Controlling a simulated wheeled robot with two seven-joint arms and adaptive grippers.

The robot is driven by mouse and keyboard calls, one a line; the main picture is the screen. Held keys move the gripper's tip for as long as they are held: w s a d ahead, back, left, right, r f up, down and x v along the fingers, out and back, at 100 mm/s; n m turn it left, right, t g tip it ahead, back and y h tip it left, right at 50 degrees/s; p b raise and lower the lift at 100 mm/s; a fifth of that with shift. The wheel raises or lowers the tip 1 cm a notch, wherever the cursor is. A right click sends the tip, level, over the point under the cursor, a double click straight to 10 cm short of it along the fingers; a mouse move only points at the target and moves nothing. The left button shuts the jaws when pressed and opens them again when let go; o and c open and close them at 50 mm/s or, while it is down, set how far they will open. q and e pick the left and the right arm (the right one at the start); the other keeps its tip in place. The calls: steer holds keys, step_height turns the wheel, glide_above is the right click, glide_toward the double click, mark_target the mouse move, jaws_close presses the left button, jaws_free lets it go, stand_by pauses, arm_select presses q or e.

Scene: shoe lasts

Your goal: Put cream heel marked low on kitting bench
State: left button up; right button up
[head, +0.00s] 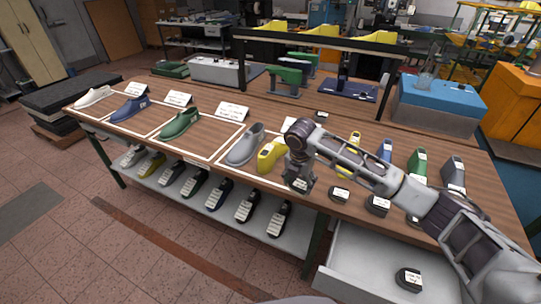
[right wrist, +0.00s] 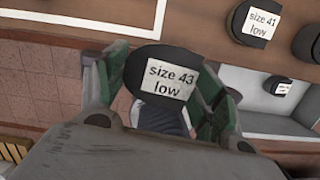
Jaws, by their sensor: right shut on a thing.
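My right gripper (head: 298,180) is over the front part of the wooden bench (head: 205,142). It is shut on a dark heel piece (right wrist: 165,70) with a white label that reads "size 43 low" in the right wrist view. The green finger pads (right wrist: 160,90) sit on either side of it. No cream-coloured heel shows clearly; the heels in view look dark with white labels. A cream shoe last (head: 92,96) lies at the bench's far left end. My left gripper is not in view.
Blue (head: 129,108), green (head: 180,123), grey (head: 246,144) and yellow (head: 270,156) lasts stand along the bench. More labelled heels (head: 377,204) lie at right, one marked "size 41 low" (right wrist: 262,22). An open drawer (head: 350,268) holds a heel (head: 408,279).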

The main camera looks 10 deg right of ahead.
steer(key=n, duration=0.1)
steer(key=w+r+n, duration=0.1)
steer(key=n, duration=0.3)
steer(key=shift+w+a+r+y, duration=0.2)
steer(key=shift+w+y, duration=0.15)
steer(key=shift+y, duration=0.05)
steer(key=shift+w+a+r+n+y, duration=0.15)
steer(key=shift+w+r+n, duration=0.15)
steer(key=shift+n, duration=0.7)
steer(key=shift+w+r+n+y, duration=0.15)
steer(key=shift+w+n, duration=0.15)
steer(key=shift+n, duration=0.7)
steer(key=shift+w+r+n, duration=0.15)
steer(key=shift+r+n, duration=0.05)
steer(key=shift+n, duration=0.4)
